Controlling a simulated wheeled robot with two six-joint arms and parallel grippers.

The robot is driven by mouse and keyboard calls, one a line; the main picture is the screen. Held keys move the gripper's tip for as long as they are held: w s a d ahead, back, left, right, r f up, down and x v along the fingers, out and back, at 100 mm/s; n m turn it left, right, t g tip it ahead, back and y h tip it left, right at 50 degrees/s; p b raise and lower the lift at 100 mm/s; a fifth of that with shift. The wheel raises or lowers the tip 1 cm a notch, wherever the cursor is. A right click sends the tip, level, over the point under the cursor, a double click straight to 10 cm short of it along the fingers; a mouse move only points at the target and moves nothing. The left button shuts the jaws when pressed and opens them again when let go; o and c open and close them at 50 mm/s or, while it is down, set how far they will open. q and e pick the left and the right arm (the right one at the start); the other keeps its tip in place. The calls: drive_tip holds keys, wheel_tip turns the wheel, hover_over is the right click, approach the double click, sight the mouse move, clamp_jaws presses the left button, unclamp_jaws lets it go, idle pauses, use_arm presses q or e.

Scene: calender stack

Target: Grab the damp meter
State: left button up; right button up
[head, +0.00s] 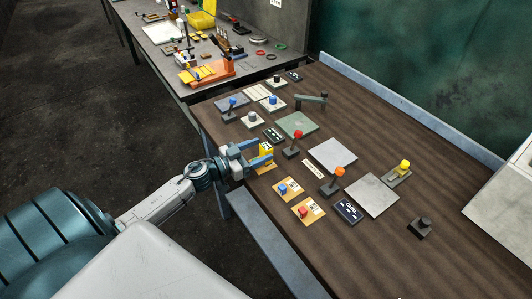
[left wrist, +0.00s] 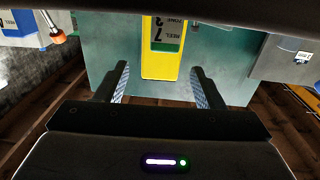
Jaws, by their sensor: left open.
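A yellow block-like thing with a dark face, which I take to be the damp meter (head: 267,149), stands at the near left edge of the brown table. In the left wrist view the yellow thing (left wrist: 163,66) shows a dark label with upside-down print, including a large 7. My left gripper (head: 262,153) is open, with one blue finger on each side of the yellow thing. In the left wrist view the gap between the fingers (left wrist: 160,84) lines up with it, with room on both sides. I cannot tell whether either finger touches it. My right gripper is not in view.
The brown table (head: 450,262) carries levers and buttons, among them a red-knobbed lever (head: 293,144) just right of the gripper. Cards with a blue button (head: 288,188) and a red button (head: 308,211) lie nearer. A second cluttered table (head: 165,70) stands behind.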

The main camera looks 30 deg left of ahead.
sight(262, 150)
use_arm(q)
drive_tip(key=shift+p+x, duration=0.4)
drive_tip(key=shift+x, duration=0.85)
drive_tip(key=shift+w+d, duration=0.2)
drive_tip(key=shift+w, duration=0.15)
drive_tip(key=shift+s, duration=0.1)
